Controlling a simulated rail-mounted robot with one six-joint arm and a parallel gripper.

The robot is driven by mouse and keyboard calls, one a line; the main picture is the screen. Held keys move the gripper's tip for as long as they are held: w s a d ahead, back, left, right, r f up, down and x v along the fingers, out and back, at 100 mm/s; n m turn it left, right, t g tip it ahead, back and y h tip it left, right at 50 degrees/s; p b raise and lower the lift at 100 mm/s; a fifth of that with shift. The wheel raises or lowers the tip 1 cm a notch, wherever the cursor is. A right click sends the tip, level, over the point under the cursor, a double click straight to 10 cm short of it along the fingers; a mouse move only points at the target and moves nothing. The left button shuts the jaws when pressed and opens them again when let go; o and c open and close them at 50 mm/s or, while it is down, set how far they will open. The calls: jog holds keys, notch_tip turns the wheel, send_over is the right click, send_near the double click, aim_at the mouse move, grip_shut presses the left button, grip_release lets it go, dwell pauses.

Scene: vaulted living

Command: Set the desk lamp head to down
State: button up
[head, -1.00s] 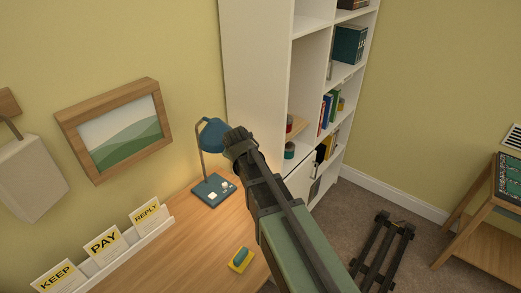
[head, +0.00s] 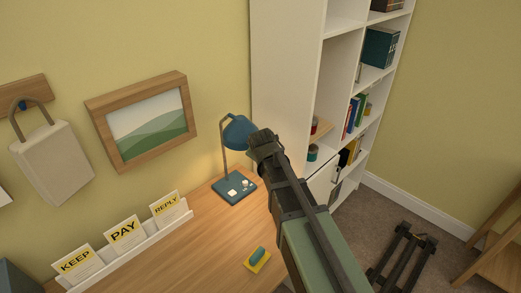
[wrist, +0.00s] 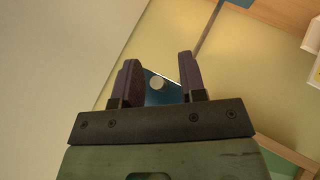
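The blue desk lamp stands at the desk's back right corner in the head view, with its base (head: 234,190) flat on the desk and a thin stem. Its blue lamp head (head: 238,131) tops the stem, and its right side is partly hidden by my gripper (head: 260,144). In the wrist view my gripper (wrist: 160,82) is open, and the blue lamp head (wrist: 160,96) shows between and beyond the two fingers, with a pale round spot on it. I cannot tell whether a finger touches it.
A white bookcase (head: 285,80) stands right behind my arm. A framed picture (head: 147,122) and a hanging pale bag (head: 55,160) are on the wall.

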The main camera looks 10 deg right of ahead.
jog(key=p+v, duration=0.7)
jog(key=v, duration=0.3)
jog(key=shift+s+r+p, duration=0.25)
jog(key=shift+s+p, duration=0.05)
jog(key=shift+p, duration=0.05)
jog(key=s+d+f+m+g+b, duration=0.1)
jog(key=s+f+m+g, duration=0.3)
jog(key=s, duration=0.4)
jog(key=s+f+m+g+y+b, duration=0.1)
jog(key=s+f+m+g+b, duration=0.2)
jog(key=s, duration=0.5)
notch_tip(320, 180, down, 2)
jog(key=shift+s+d+f+m+g+y, duration=0.1)
jog(key=shift+s+d+m+g+y, duration=0.25)
jog(key=shift+m+g, duration=0.45)
dwell(0.5)
